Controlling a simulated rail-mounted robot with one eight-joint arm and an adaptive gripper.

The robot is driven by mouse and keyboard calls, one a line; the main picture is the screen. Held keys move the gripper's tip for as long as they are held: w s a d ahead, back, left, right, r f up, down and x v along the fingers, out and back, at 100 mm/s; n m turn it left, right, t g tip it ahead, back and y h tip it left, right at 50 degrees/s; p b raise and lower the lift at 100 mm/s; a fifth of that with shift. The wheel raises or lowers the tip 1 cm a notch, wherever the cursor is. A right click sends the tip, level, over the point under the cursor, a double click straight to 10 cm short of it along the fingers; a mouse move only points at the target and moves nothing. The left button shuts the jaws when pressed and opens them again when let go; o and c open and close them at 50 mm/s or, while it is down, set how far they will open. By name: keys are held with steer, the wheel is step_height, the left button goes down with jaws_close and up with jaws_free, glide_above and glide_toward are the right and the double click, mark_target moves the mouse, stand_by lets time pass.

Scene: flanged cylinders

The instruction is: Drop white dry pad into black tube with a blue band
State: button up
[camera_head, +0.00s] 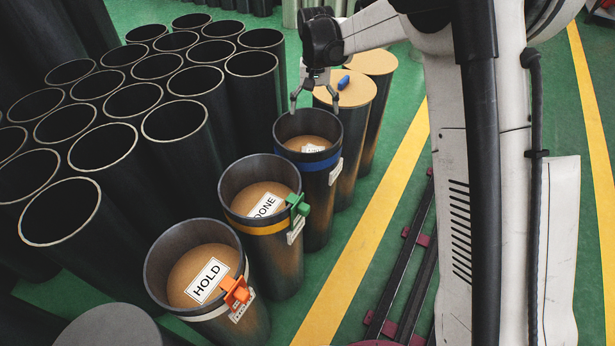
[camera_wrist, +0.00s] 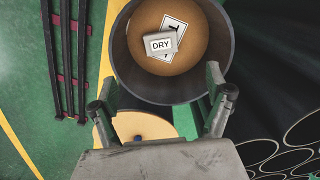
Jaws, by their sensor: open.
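The black tube with a blue band (camera_head: 311,165) stands at the far end of a row of three banded tubes. My gripper (camera_head: 314,106) is open above its mouth, fingers spread and empty. In the wrist view, my gripper (camera_wrist: 161,74) has its fingertips apart near the tube's rim. The white dry pad (camera_wrist: 160,44), marked DRY, shows inside the tube's outline (camera_wrist: 118,50), over a white card (camera_wrist: 174,26) on the brown inner surface. I cannot tell whether it touches the card. In the head view the tube wall hides most of the inside.
A yellow-banded tube (camera_head: 256,226) with a green clip and a white-banded tube (camera_head: 208,312) with an orange clip stand nearer. A tan-topped cylinder (camera_head: 351,97) bearing a blue piece (camera_head: 343,83) stands behind. Several open black tubes (camera_head: 186,135) crowd the left. Green floor lies right.

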steer(key=shift+r, duration=2.75)
steer(key=s+d+r+t, duration=0.2)
steer(key=s+d+r, duration=0.45)
steer(key=s, duration=0.25)
steer(key=s+d+r+t, duration=0.2)
steer(key=s+d+r, duration=0.4)
steer(key=s+d, duration=0.15)
steer(key=s+d+f+t, duration=0.2)
steer(key=s+d, duration=0.2)
steer(key=s, duration=0.6)
steer(key=s+d+f+t, duration=0.1)
steer(key=s+d+f, duration=0.15)
steer(key=s, duration=0.75)
step_height(320, 180, up, 13)
steer(key=p, duration=1.2)
steer(key=shift+d+f, duration=0.2)
steer(key=shift+d, duration=0.25)
